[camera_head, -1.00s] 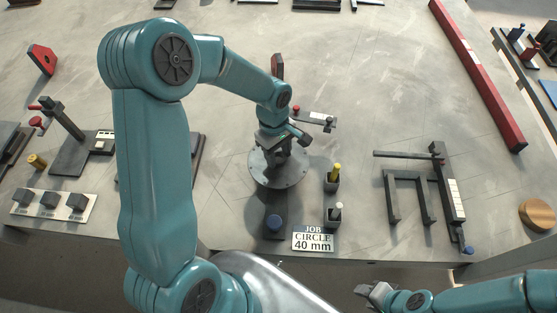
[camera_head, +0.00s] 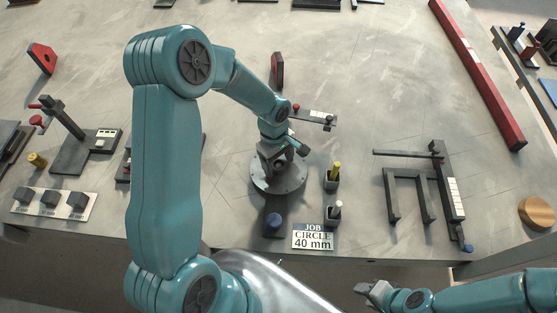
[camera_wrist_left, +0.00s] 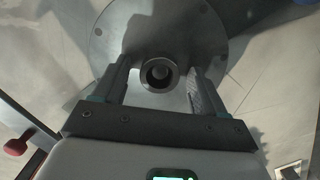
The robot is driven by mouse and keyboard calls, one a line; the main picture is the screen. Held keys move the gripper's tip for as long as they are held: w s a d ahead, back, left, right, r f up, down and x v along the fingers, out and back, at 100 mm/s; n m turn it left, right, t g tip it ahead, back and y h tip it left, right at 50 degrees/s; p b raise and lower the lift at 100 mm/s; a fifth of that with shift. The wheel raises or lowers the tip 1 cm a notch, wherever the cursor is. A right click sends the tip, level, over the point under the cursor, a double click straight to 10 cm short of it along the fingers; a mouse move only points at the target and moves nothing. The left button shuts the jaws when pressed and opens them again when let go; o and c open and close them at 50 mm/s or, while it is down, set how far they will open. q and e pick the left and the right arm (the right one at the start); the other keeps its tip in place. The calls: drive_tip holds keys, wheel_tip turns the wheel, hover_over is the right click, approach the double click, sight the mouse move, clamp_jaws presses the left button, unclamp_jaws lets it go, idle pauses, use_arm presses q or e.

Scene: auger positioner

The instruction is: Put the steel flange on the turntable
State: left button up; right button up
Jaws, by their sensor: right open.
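The steel flange (camera_head: 292,186) is a grey round plate with bolt holes and a central neck. My left gripper (camera_head: 279,152) points down at its middle. I cannot tell whether the flange touches the turntable. My right gripper (camera_head: 374,292) is open and empty at the table's front edge.
Two small holders, one with a yellow-topped piece (camera_head: 335,173) and one white-topped (camera_head: 335,210), stand right of the flange. A dark frame fixture (camera_head: 408,195) stands further right. A black-block rack (camera_head: 50,202) lies left.

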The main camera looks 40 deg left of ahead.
use_arm(q)
wheel_tip(320, 180, up, 12)
drive_tip(key=a, duration=0.1)
drive_tip(key=shift+w+a+r, duration=0.15)
idle(0.4)
idle(0.6)
